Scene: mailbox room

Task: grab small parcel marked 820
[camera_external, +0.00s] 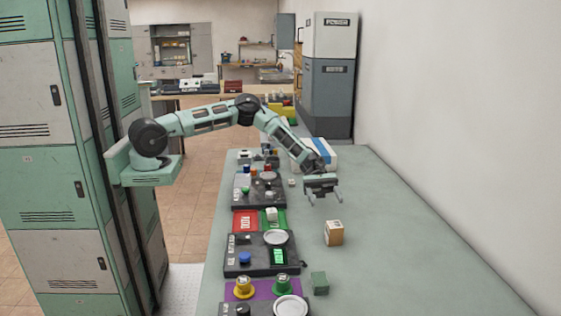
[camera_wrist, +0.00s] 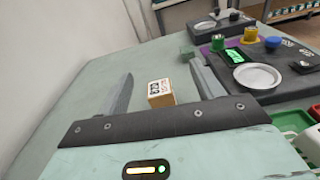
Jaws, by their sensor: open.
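A small brown box with a white top and dark markings, the parcel (camera_external: 334,233), stands on the grey-green table. In the wrist view the parcel (camera_wrist: 160,92) shows dark characters on its white face, too small to read surely. My gripper (camera_external: 324,198) is above the table, behind the parcel in the external view, open and empty. In the wrist view my gripper (camera_wrist: 160,82) has its two fingers spread wide, with the parcel showing between them, apart from both and farther out.
A small green block (camera_external: 320,283) sits nearer the camera. Dark control panels with a white plate (camera_external: 276,237) and coloured buttons line the table's left side. A white and blue box (camera_external: 318,153) stands behind my gripper. The table's right side (camera_external: 400,250) is clear up to the wall.

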